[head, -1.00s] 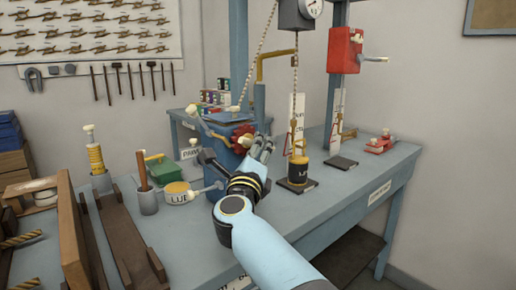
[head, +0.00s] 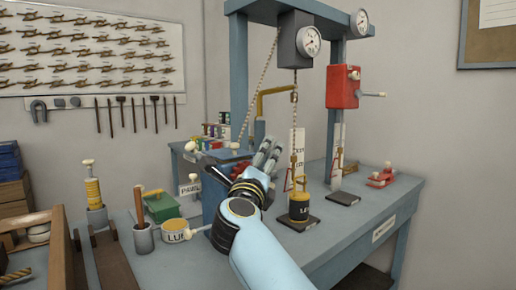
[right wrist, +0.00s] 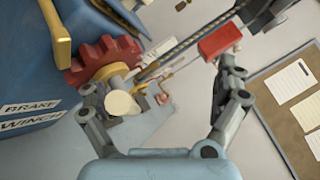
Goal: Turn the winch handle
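The blue winch (head: 211,188) stands on the bench with a red gear (right wrist: 105,58) on its side. It bears BRAKE and WINCH labels in the right wrist view. A cream knob (right wrist: 122,103) on a short grey crank, which looks like the winch handle, sticks out near the gear. My right gripper (head: 268,155) is beside the winch and partly hides it in the head view. In the right wrist view its fingers (right wrist: 160,85) are spread apart. The knob lies between them, close to the left finger; I cannot tell whether they touch. My left gripper is not in view.
A rope rises from the winch area to an overhead frame (head: 240,70) with a gauge (head: 308,41). A black and yellow weight (head: 299,208) stands right of my gripper. A red box (head: 343,87) is on the right post. A green box (head: 161,207) and tin (head: 176,231) sit left.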

